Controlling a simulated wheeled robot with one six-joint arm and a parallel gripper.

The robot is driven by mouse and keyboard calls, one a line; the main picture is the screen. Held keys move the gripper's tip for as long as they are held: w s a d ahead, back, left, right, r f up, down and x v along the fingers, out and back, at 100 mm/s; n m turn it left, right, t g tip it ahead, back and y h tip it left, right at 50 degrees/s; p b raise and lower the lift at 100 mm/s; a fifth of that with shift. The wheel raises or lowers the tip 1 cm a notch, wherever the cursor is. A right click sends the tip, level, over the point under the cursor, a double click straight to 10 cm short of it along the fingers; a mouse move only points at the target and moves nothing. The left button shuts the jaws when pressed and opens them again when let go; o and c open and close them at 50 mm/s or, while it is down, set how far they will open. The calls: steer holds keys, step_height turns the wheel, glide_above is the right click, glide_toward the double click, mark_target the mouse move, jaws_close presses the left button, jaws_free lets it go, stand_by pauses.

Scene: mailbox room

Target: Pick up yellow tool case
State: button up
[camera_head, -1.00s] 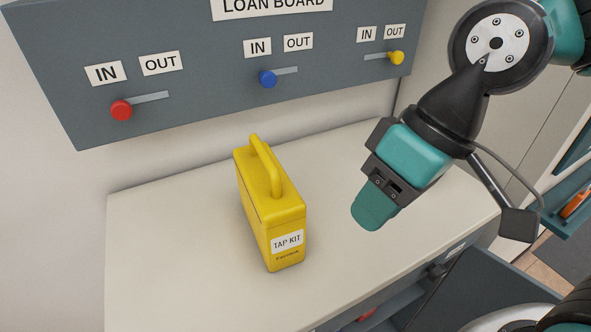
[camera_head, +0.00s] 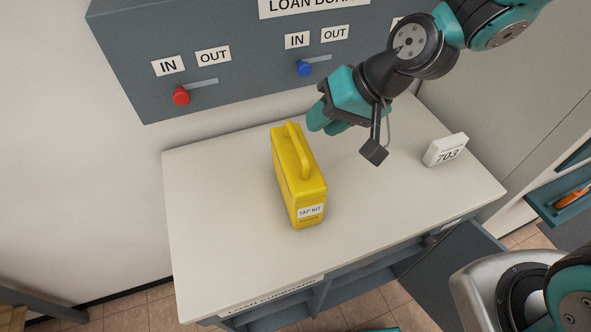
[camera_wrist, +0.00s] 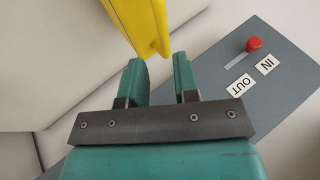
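The yellow tool case (camera_head: 299,183) stands upright on the pale countertop (camera_head: 225,235), labelled TAP KIT, with its handle along the top. My gripper (camera_head: 322,124) is above the counter, just behind and right of the case's top. In the wrist view my gripper (camera_wrist: 160,80) has its two teal fingers apart with nothing between them. The yellow case (camera_wrist: 138,22) shows beyond the fingertips there, cut off by the top edge. In the wrist view no contact between fingers and case is clear.
The grey loan board (camera_head: 240,62) hangs on the wall behind, with a red knob (camera_head: 181,95) and a blue knob (camera_head: 305,68) on sliders. A white block marked 703 (camera_head: 446,150) stands on the counter at right. The counter left of the case is clear.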

mark_target(298, 139)
steer(key=shift+p+x, duration=1.4)
steer(key=shift+x, duration=2.45)
steer(key=shift+s+a, duration=0.15)
jaws_close()
steer(key=shift+r, duration=0.1)
